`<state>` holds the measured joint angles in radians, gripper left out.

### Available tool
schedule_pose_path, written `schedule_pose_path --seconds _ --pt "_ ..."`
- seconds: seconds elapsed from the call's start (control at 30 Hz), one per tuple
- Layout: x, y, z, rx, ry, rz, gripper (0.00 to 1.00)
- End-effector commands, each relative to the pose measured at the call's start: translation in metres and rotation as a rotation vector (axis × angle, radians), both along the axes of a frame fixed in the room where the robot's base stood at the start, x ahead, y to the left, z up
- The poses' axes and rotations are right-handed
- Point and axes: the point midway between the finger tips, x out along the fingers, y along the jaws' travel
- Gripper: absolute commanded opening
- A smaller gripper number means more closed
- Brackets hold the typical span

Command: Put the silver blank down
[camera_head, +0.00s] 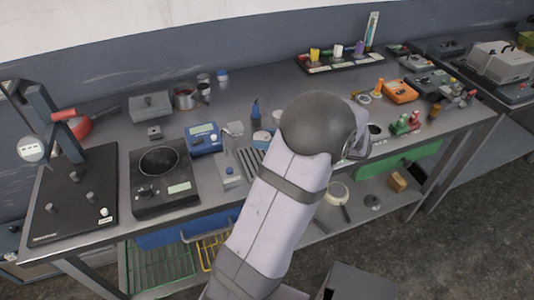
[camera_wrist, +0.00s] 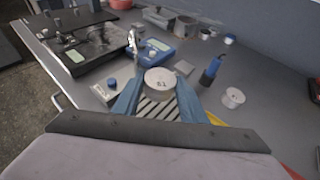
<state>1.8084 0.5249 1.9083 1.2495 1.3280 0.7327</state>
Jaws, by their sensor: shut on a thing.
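The silver blank (camera_wrist: 160,82) is a round, pale metal disc with dark marks on its top. My gripper (camera_wrist: 155,98) is shut on it, with one blue finger at each side. In the wrist view it shows above a slotted metal rack (camera_wrist: 158,110); I cannot tell whether its underside touches the rack. In the camera_head view the rack (camera_head: 250,160) lies left of my arm, which hides most of the gripper. A second pale disc (camera_wrist: 233,97) stands on the bench to the right.
A blue device (camera_wrist: 155,52) and a blue-knobbed box (camera_wrist: 112,86) stand close to the rack. A blue bottle (camera_wrist: 210,70) stands to its right. A black hot plate (camera_head: 163,176) is farther left. Bare bench (camera_wrist: 265,80) shows beyond the second disc.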

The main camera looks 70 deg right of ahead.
Motion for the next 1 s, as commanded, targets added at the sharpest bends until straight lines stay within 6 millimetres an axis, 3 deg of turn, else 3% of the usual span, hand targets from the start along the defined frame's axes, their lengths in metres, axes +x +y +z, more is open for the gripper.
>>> schedule_pose_path --seconds 0.13,0.43,0.7,1.0 --pt "0.000 0.000 -0.018 0.002 0.000 -0.001 0.12" --pt "0.000 0.000 -0.028 0.000 -0.001 -0.001 0.12" --pt "0.000 0.000 -0.057 0.001 0.000 -0.002 0.12" --pt "0.000 -0.001 -0.060 -0.002 0.000 -0.001 0.12"
